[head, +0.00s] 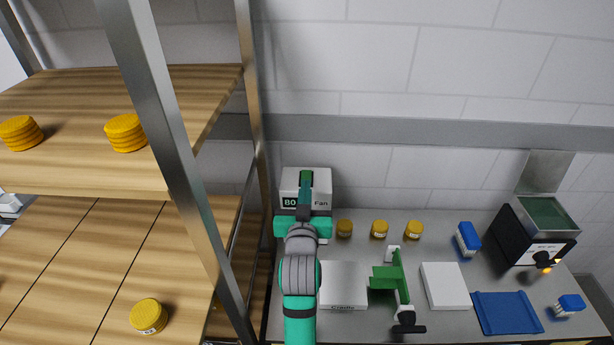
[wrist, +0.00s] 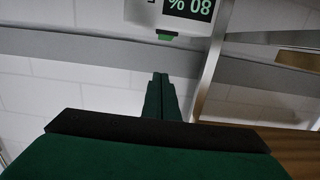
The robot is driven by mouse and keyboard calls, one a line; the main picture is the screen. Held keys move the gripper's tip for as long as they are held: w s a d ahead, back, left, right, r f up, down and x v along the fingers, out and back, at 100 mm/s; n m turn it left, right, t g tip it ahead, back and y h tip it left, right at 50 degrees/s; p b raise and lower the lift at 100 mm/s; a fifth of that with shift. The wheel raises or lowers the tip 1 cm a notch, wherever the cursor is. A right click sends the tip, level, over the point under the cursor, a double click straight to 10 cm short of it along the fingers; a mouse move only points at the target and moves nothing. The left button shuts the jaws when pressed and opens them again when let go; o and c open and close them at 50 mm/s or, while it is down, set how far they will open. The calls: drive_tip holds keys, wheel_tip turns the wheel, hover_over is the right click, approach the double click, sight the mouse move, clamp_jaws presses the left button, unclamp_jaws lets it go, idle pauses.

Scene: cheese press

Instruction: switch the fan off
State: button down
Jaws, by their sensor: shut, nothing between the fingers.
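The fan unit (head: 321,190) is a white box at the back of the counter, with a dark display and the word "Fan" on its front. In the wrist view the fan unit (wrist: 143,12) is upside down at the top edge, its display (wrist: 193,6) reading 80 %. A green button or switch (wrist: 165,37) shows at its edge. My gripper (head: 306,178) is in front of the fan unit in the head view and hides part of its front. In the wrist view its dark green fingers (wrist: 160,76) are together and empty, with a visible gap to the green switch.
A metal-framed shelf (head: 205,180) with yellow cheese wheels stands at left, close to my arm. Several small yellow jars (head: 379,229) stand right of the fan unit. A green press (head: 392,277), white boards, a blue tray (head: 507,312) and a black heater box (head: 540,228) fill the counter.

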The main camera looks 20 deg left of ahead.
drive_tip(key=shift+w, duration=0.15)
hover_over(307, 176)
drive_tip(key=s, duration=0.3)
drive_tip(key=shift+w+d+f, duration=0.1)
drive_tip(key=shift+d+f, duration=0.15)
drive_tip(key=shift+d, duration=0.2)
drive_tip(key=shift+w+a+f, duration=0.1)
drive_tip(key=shift+w+f, duration=0.1)
drive_tip(key=shift+f, duration=0.8)
drive_tip(key=shift+w+a+f, duration=0.1)
drive_tip(key=shift+w+f, duration=0.1)
drive_tip(key=shift+f, duration=0.8)
